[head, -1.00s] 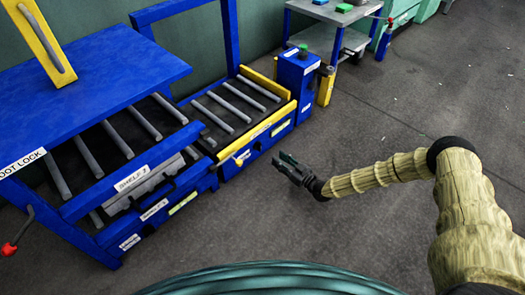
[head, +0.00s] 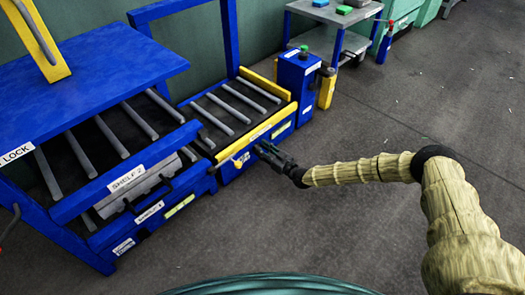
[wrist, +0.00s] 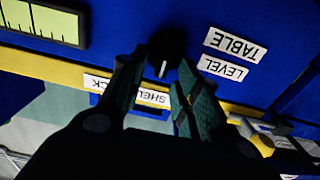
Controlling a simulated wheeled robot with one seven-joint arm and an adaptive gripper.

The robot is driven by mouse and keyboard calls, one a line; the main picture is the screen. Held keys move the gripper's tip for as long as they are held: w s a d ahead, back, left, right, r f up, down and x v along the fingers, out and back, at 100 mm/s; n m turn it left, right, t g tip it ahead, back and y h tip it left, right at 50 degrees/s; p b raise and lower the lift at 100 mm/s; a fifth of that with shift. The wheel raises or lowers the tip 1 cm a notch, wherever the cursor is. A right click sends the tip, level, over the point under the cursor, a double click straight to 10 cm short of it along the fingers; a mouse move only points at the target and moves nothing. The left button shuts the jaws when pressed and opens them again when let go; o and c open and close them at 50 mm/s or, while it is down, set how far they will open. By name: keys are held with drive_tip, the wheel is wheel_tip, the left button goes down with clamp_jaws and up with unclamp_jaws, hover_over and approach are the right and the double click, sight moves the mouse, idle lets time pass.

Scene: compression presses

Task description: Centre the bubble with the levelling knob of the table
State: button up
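In the wrist view a black knob (wrist: 167,47) with a white pointer line sits on a blue panel, beside upside-down labels reading TABLE and LEVEL. A yellow-green level vial (wrist: 44,22) with dark marks is at the upper left, cut off by the frame edge; I cannot make out its bubble. My gripper (wrist: 160,68) is open, its two fingers apart with the knob just beyond and between the tips. I cannot tell whether they touch it. In the head view my gripper (head: 262,150) is at the front of the blue roller table (head: 283,130) with yellow edging.
A blue shelf rack (head: 125,240) with rollers stands left of the table. A blue post with a green button (head: 297,72) stands at the table's right end. A grey cart (head: 335,14) is behind. The floor on the right is clear.

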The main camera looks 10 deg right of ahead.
drive_tip(key=shift+c, duration=0.5)
clamp_jaws()
drive_tip(key=shift+a, duration=0.1)
